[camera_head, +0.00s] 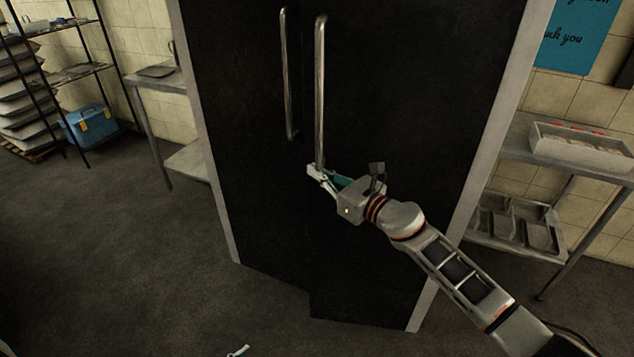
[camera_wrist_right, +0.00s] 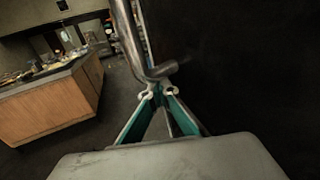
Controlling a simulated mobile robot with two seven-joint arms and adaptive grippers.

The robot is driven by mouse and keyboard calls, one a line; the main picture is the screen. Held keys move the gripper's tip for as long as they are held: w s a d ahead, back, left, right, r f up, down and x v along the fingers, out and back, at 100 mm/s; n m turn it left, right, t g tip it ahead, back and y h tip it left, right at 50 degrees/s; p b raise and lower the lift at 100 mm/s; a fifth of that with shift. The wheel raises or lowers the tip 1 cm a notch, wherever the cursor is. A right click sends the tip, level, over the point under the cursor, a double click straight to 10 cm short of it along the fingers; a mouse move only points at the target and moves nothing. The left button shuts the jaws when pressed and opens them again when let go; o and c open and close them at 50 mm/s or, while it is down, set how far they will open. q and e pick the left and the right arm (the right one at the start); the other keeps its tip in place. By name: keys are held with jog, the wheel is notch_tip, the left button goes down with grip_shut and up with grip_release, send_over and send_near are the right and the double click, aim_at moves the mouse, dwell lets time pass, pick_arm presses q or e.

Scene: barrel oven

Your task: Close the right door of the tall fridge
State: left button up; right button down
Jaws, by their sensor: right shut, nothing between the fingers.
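The tall black fridge fills the middle of the head view, with its left door (camera_head: 240,150) and right door (camera_head: 420,100) side by side. The right door's lower inner corner juts forward of the left door's bottom edge, so it looks slightly ajar. The right door's metal handle (camera_head: 320,85) is a long vertical bar; its lower end also shows in the wrist view (camera_wrist_right: 130,40). My right gripper (camera_head: 315,172) is shut and empty at the handle's lower end; I cannot tell whether it touches. Only a tip of my left gripper (camera_head: 238,351) shows at the bottom edge.
A steel table (camera_head: 158,83) stands left of the fridge, with a shelf rack and blue cooler box (camera_head: 90,126) beyond. A steel shelf with trays (camera_head: 580,148) stands close on the right. The floor (camera_head: 130,250) at front left is clear.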

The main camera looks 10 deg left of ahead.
jog(key=w+m+t+h+b, duration=0.1)
jog(key=w+b, duration=0.4)
jog(key=w, duration=0.5)
jog(key=shift+w+t+b, duration=0.15)
jog(key=shift+t+b, duration=0.2)
jog(key=shift+t, duration=0.05)
dwell(0.6)
jog(key=shift+a, duration=0.1)
jog(key=shift+w, duration=0.1)
